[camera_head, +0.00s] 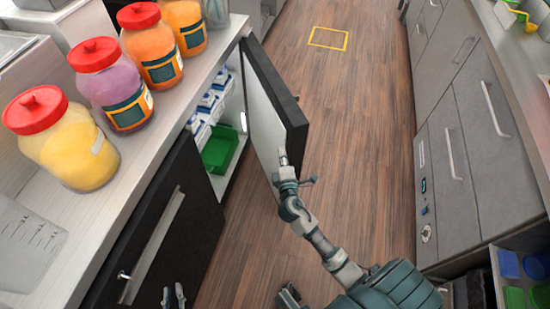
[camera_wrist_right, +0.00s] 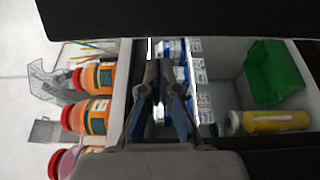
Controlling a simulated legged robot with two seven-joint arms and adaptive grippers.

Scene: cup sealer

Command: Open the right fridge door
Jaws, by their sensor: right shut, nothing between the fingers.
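The right fridge door (camera_head: 276,90), black outside with a pale inner face, stands swung out from the counter in the head view. Its cabinet is open. My right gripper (camera_head: 283,160) is shut and empty by the door's inner side, near its free edge; I cannot tell whether it touches. In the right wrist view its fingers (camera_wrist_right: 160,95) point toward the open cabinet, with a green bin (camera_wrist_right: 272,72), white-and-blue containers (camera_wrist_right: 203,95) and a yellow bottle (camera_wrist_right: 275,121). My left gripper (camera_head: 173,297) is at the bottom edge, fingers apart, near the closed black left door (camera_head: 200,205).
Red-lidded jars, including a yellow one (camera_head: 62,145) and a purple one (camera_head: 115,90), stand on the counter (camera_head: 135,165). Grey drawers (camera_head: 480,130) line the right side. The wooden floor (camera_head: 355,120) between is clear, with a yellow square outline (camera_head: 328,38) marked on it.

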